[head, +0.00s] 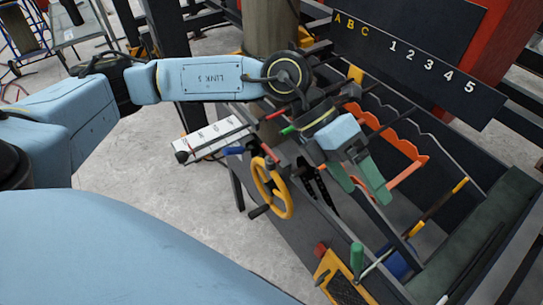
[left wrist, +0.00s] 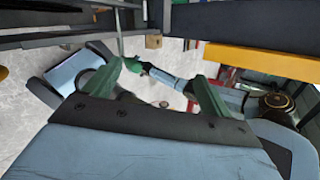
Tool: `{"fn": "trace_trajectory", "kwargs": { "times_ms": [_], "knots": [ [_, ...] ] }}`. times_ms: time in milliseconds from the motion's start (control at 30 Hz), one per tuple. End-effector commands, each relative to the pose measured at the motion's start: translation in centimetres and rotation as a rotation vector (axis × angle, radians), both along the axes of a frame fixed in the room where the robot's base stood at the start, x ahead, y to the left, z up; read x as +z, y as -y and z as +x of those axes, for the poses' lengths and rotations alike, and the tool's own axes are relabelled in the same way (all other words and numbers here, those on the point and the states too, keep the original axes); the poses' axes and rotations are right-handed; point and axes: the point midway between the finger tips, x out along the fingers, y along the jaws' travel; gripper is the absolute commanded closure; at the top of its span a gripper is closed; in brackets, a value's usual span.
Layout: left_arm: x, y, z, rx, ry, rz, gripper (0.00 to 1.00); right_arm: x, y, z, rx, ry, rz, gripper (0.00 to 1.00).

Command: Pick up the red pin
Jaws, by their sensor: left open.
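A small red rod end (head: 276,115), perhaps the red pin, shows beside my left wrist in the head view. It lies near a green rod end (head: 288,130) and a blue one (head: 235,150); the rest of it is hidden or too small to tell. My left gripper (head: 366,194) is open, its green fingers pointing down over the dark rack, to the right of the red end and apart from it. In the left wrist view its two green fingers (left wrist: 160,82) are spread with nothing held between them. I cannot make out a red pin there.
A yellow handwheel (head: 271,188) stands left of the gripper. An orange wavy-edged bar (head: 399,137) runs just behind it. A green-handled tool (head: 357,257) and a yellow plate (head: 343,285) are in front. A lettered dark board (head: 405,55) stands behind. Open floor lies left.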

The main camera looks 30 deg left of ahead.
Motion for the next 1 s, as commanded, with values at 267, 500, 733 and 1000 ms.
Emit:
{"fn": "trace_trajectory", "kwargs": {
  "times_ms": [267, 500, 733, 1000],
  "knots": [
    [-2.2, -16.5, 5.5, 0.085, 0.116, 0.727, 0.16, 0.0, 0.0, 0.0, 0.0, 0.001, 0.0, 1.0],
    [-2.4, -21.2, 6.3, 0.138, 0.114, 0.908, 0.16, 0.1, 0.0, 0.1, -0.001, 0.001, 0.0, 1.0],
    [-6.8, -21.1, 6.3, 0.135, 0.112, 0.907, 0.16, 0.3, 0.0, 0.1, -0.001, 0.001, 0.0, 1.0],
    [-9.6, -21.0, 6.4, 0.135, 0.116, 0.906, 0.16, 0.4, 0.0, 0.0, -0.001, 0.001, 0.0, 1.0]
  ]
}}
